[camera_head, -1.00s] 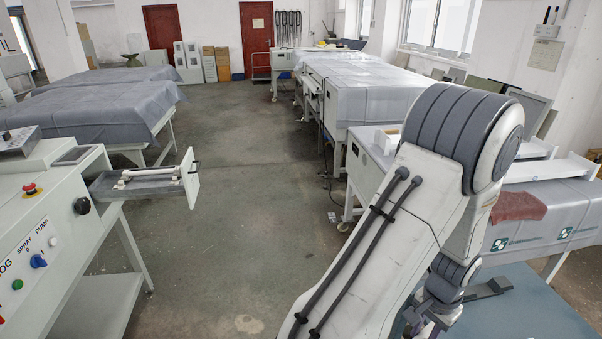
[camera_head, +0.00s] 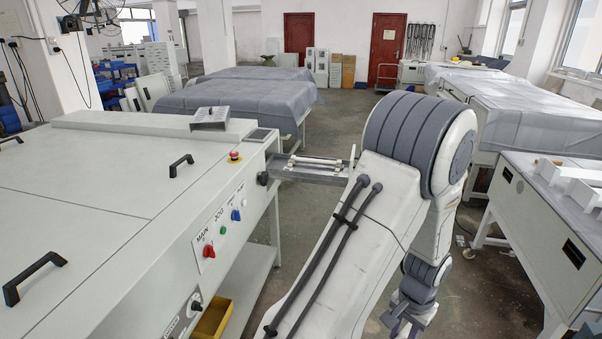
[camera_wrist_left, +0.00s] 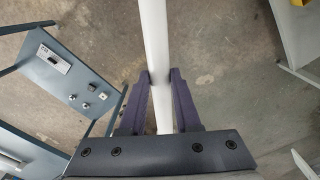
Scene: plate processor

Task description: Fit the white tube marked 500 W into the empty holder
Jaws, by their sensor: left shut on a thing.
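My left gripper (camera_wrist_left: 160,100) is shut on a white tube (camera_wrist_left: 155,40) in the left wrist view. The tube runs between the two purple fingers, along the view; its far end is cut off by the top edge. No marking on it is legible. In the head view, a pulled-out drawer (camera_head: 308,176) sticks out from the side of the large machine (camera_head: 130,190). One white tube (camera_head: 315,161) lies across it. Whether an empty holder is there is too small to tell.
My arm covers part of the aisle right of the drawer. Covered tables (camera_head: 235,95) stand behind, and a white bench (camera_head: 540,220) at the right. A yellow bin (camera_head: 211,318) sits low beside the machine. Floor between machine and bench is open.

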